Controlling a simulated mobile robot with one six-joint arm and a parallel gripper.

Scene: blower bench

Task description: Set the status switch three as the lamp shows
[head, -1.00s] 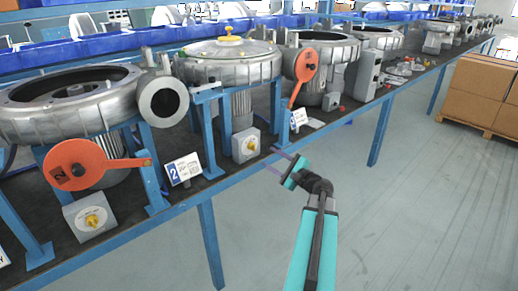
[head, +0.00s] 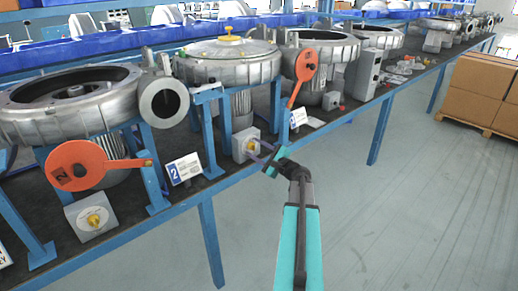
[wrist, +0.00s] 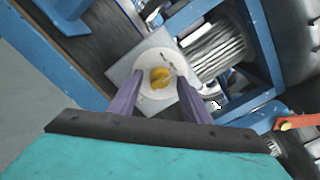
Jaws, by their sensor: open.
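A grey switch box (head: 240,146) with a yellow knob stands at the bench's front edge, between two blue stands. In the wrist view its white round dial (wrist: 158,92) and yellow knob (wrist: 160,77) lie straight ahead. My gripper (head: 258,151) is open and empty, its purple fingers pointing at this knob from the front right. In the wrist view the fingertips (wrist: 156,90) stand on either side of the dial; I cannot tell whether they touch it. I cannot make out a lit lamp.
A blue-and-white card (head: 298,117) stands right of the box; its number is too small to read surely. A card marked 2 (head: 184,168) stands left, beyond it another knob box (head: 90,218). Orange levers (head: 305,70) hang from the blowers. The floor in front is clear.

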